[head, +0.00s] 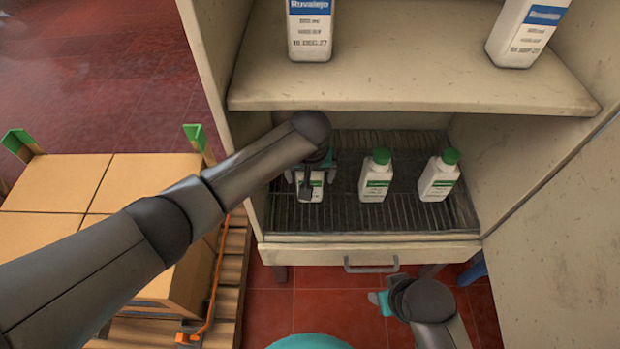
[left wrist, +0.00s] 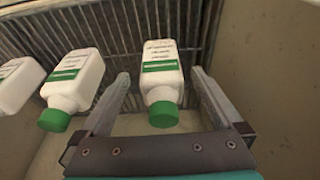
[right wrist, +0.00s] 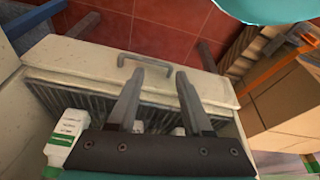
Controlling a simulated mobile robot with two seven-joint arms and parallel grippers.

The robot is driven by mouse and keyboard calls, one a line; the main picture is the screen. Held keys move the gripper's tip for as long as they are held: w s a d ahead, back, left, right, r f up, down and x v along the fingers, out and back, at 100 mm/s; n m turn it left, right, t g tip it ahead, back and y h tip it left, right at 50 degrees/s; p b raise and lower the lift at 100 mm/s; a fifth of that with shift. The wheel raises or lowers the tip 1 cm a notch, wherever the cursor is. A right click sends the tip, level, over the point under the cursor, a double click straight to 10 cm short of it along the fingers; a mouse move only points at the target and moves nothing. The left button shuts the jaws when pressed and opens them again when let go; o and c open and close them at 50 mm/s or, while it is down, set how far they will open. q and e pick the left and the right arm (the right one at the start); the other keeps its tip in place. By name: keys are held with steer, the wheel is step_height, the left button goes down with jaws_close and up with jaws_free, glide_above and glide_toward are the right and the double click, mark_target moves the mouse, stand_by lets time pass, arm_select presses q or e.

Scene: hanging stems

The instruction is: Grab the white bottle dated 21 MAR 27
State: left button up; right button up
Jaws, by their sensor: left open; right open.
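Three white bottles with green caps and green-banded labels stand on the lower shelf. The left one (head: 310,188) is partly hidden by my left gripper (head: 311,180); the middle one (head: 375,184) and right one (head: 437,181) are clear. In the left wrist view the left bottle (left wrist: 161,65) shows between the two spread fingers, which are not closed on it. Dates on these three are too small to read. My right gripper (head: 381,301) is open and empty, low in front of the cabinet; its fingers also show in the right wrist view (right wrist: 160,76).
Two larger blue-labelled bottles (head: 310,25) (head: 526,32) stand on the upper shelf (head: 400,90), which overhangs the lower bottles. The ribbed lower shelf (head: 345,215) sits above a drawer with a handle (head: 371,266). Cardboard boxes (head: 130,190) on a pallet stand at left.

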arm_select(q)
steer(key=w+b, duration=0.3)
steer(key=w, duration=0.1)
steer(key=shift+w, duration=0.3)
steer(key=shift+w+f+b, duration=0.1)
steer(key=shift+f+b, duration=0.2)
steer(key=shift+b, duration=0.2)
steer(key=shift+w+f, duration=0.1)
steer(key=shift+f, duration=0.1)
steer(key=shift+b, duration=0.3)
arm_select(e)
step_height(320, 180, up, 8)
steer(key=w+a+t, duration=0.1)
steer(key=w+t, duration=0.1)
steer(key=shift+a+t+y, duration=0.25)
steer(key=shift+t+y, duration=0.15)
arm_select(q)
steer(key=shift+f, duration=0.1)
jaws_close()
